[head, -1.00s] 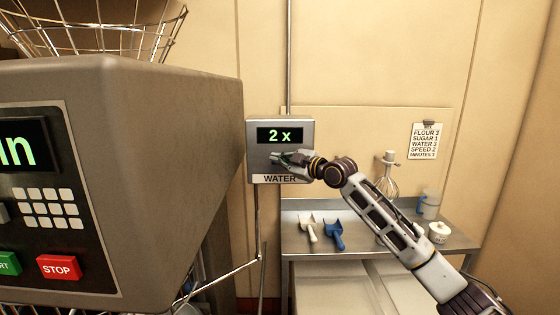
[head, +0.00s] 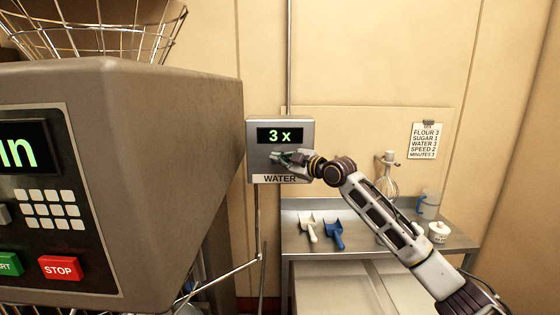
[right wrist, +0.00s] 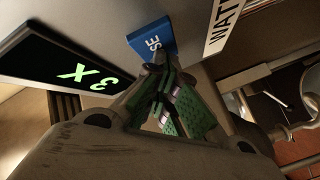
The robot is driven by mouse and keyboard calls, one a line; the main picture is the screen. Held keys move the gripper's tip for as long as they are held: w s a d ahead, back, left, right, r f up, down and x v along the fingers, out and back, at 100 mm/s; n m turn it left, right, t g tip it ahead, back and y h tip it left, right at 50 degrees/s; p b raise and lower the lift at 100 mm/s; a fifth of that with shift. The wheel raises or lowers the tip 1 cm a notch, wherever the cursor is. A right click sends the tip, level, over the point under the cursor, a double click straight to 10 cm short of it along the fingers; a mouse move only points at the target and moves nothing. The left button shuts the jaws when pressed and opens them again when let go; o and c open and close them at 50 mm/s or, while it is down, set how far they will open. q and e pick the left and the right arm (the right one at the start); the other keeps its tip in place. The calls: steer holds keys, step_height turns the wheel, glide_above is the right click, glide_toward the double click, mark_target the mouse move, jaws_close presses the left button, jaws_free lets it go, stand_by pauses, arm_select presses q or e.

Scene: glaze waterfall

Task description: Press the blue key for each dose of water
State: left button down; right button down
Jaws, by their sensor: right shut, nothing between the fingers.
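The grey water box (head: 302,131) hangs on the wall, with a display (head: 280,135) reading "3 x" and a "WATER" label (head: 280,179) below. The blue key (right wrist: 150,36) shows in the right wrist view, between the display and the label; in the head view my gripper hides it. My right gripper (head: 277,158) is shut and empty, with its fingertips at the key. In the right wrist view its fingertips (right wrist: 157,68) appear to touch the key's lower edge. My left gripper is not in view.
A recipe card (head: 425,141) on the wall reads flour 3, sugar 1, water 3, speed 2, minutes 3. A steel shelf (head: 370,243) holds a white scoop (head: 308,226), a blue scoop (head: 334,232), a whisk and containers. A large mixer housing (head: 165,150) fills the left side.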

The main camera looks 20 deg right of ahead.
steer(key=shift+s, duration=0.15)
steer(key=shift+s+a, duration=0.25)
steer(key=shift+s, duration=0.5)
stand_by(0.4)
steer(key=shift+s+a, duration=0.25)
steer(key=shift+s, duration=0.55)
steer(key=shift+s+a, duration=0.2)
steer(key=shift+s, duration=0.6)
steer(key=shift+s+a, duration=0.25)
steer(key=shift+s, duration=0.55)
stand_by(1.0)
